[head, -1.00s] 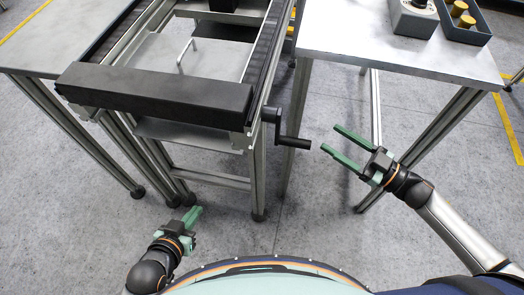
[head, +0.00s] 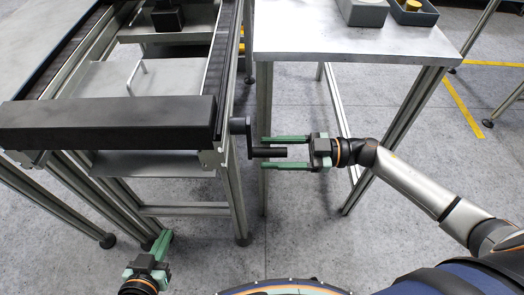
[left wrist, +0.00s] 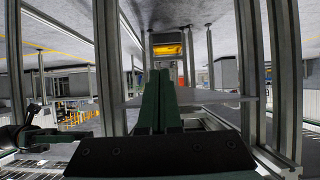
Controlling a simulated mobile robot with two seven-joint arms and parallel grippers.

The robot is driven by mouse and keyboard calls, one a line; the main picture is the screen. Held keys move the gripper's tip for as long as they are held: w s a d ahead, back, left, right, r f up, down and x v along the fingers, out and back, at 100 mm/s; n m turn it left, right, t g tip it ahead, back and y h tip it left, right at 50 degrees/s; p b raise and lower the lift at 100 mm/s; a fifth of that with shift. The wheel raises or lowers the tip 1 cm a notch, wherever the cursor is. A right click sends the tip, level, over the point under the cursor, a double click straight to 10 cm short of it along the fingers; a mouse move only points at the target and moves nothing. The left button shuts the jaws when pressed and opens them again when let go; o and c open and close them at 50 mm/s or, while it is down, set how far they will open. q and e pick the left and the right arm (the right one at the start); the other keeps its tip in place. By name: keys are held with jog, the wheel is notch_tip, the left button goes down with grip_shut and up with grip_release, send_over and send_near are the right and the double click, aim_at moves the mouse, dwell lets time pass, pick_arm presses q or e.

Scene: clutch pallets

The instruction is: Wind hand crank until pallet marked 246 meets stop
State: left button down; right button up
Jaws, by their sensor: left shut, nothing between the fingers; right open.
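The hand crank (head: 250,136) is on the right side of the conveyor frame in the head view, with its black handle (head: 270,153) pointing right. My right gripper (head: 287,153) is open, its green fingers above and below the handle in the picture; I cannot tell whether they touch it. My left gripper (head: 161,243) is shut and empty, low in front of the conveyor frame. Its closed green fingers also show in the left wrist view (left wrist: 160,98). A dark block (head: 167,18) is on the conveyor at the top; no 246 marking is readable. A thick black bar (head: 108,122) crosses the conveyor's near end.
A metal table (head: 350,43) stands right of the conveyor, carrying a grey box (head: 362,13) and a bin (head: 414,14) with a yellow part. Another table (head: 40,45) is at left. Table legs stand close behind my right gripper. Open floor lies between.

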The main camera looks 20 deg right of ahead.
jog(key=shift+x, duration=1.3)
jog(key=shift+c, duration=0.3)
grip_shut()
